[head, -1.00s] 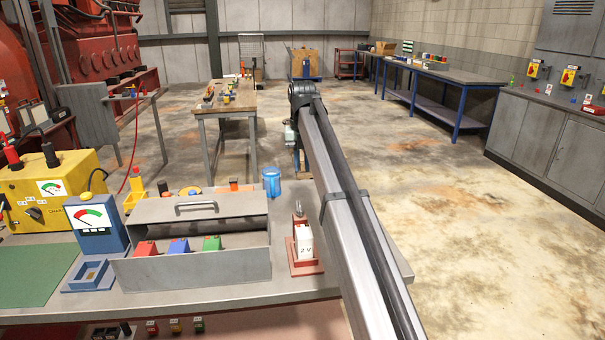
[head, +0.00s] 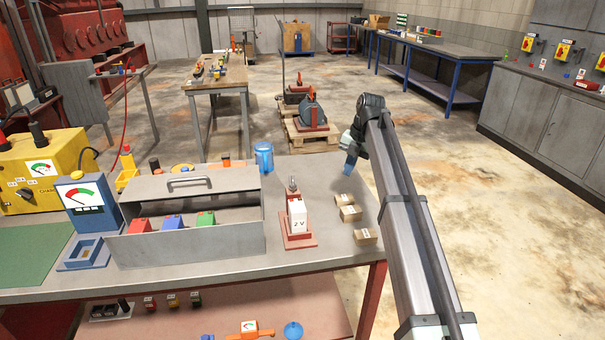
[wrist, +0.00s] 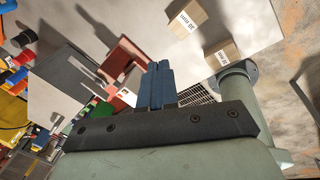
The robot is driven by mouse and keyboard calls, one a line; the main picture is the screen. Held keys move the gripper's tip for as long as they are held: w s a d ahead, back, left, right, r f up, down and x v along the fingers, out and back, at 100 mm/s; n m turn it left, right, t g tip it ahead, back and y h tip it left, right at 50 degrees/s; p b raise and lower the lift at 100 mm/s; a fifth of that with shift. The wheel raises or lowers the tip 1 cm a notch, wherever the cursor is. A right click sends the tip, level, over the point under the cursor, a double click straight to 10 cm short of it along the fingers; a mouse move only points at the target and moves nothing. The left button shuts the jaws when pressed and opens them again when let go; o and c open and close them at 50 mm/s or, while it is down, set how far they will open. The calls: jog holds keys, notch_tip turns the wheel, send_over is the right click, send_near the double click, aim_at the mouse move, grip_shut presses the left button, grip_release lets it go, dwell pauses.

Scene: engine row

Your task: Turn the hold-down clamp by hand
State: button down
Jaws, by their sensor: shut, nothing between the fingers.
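A small metal clamp (head: 292,185) stands at the top of a red stand (head: 300,241) on the bench. A white block marked "2 V" (head: 297,216) sits upright in the stand under the clamp. My gripper (head: 348,168) is right of the stand and apart from it, near the bench's right edge, with blue fingers pointing down. In the wrist view my fingers (wrist: 156,85) are together and empty. Part of the red stand (wrist: 120,62) shows just left of them there.
Several small cartons (head: 365,236) lie along the bench's right edge, below my gripper. A grey bin with a handle (head: 195,245) holding coloured blocks stands left of the stand. A blue cup (head: 264,155) stands behind. Bench between stand and cartons is clear.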

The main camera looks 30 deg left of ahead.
jog(key=a+r+m+t+y, duration=0.1)
jog(key=a+m+y, duration=0.2)
jog(key=m, duration=1.1)
jog(key=a+r+m+y, duration=0.15)
jog(key=a+m, duration=0.25)
jog(key=m, duration=1.1)
jog(key=s+a+f, duration=0.2)
jog(key=a+f, duration=0.6)
jog(key=shift+s+a+f, duration=0.3)
jog(key=shift+a+n+g+y, duration=0.25)
jog(key=shift+a+n+g, duration=0.05)
jog(key=shift+n, duration=0.2)
